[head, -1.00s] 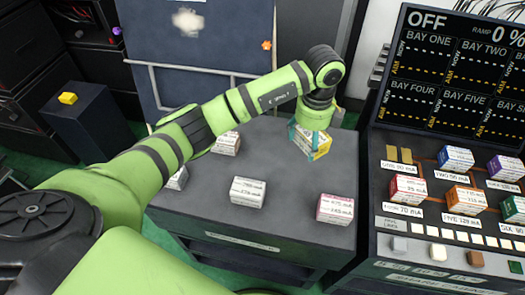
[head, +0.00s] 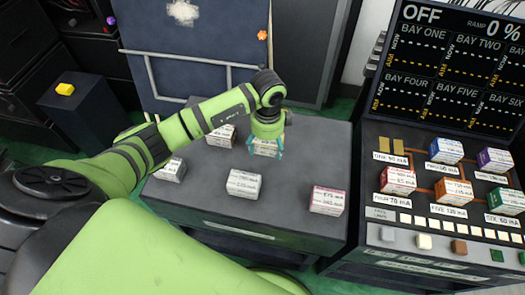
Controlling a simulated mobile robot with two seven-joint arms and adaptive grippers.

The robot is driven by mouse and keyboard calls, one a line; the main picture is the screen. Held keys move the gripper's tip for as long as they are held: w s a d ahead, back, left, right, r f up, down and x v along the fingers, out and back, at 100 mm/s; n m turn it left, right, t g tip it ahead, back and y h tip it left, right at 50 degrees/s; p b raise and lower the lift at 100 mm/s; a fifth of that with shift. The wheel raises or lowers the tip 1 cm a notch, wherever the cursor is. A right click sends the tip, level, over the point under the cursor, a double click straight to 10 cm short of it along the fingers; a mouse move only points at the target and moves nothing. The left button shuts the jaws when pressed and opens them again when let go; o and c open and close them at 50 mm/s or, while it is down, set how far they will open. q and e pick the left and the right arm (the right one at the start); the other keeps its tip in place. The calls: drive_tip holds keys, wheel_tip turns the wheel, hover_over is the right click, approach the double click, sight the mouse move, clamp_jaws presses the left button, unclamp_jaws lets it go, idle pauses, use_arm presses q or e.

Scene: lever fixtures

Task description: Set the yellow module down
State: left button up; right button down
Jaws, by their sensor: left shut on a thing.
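My left gripper (head: 265,152) points down over the back middle of the grey tabletop (head: 285,205). It is shut on the yellow module (head: 266,147), a small block with a white label. The fingers hide much of the block, and little of its yellow shows from here. I cannot tell whether its underside touches the tabletop. My right gripper is not in view.
Other labelled modules stand on the tabletop: one at the back left (head: 221,136), one at the left edge (head: 170,170), a white one (head: 243,184) in front, and a pink one (head: 327,200) at right. A console (head: 440,215) with coloured modules stands right.

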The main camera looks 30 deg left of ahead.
sight(263, 161)
use_arm(q)
drive_tip(key=shift+s+a+f, duration=0.3)
drive_tip(key=shift+a+f, duration=0.15)
drive_tip(key=shift+f, duration=1.9)
drive_tip(key=shift+f, duration=0.15)
drive_tip(key=o, duration=1.2)
drive_tip(key=shift+o, duration=0.2)
wheel_tip(263, 161, up, 12)
drive_tip(key=shift+r+p, duration=0.2)
drive_tip(key=shift+p, duration=0.1)
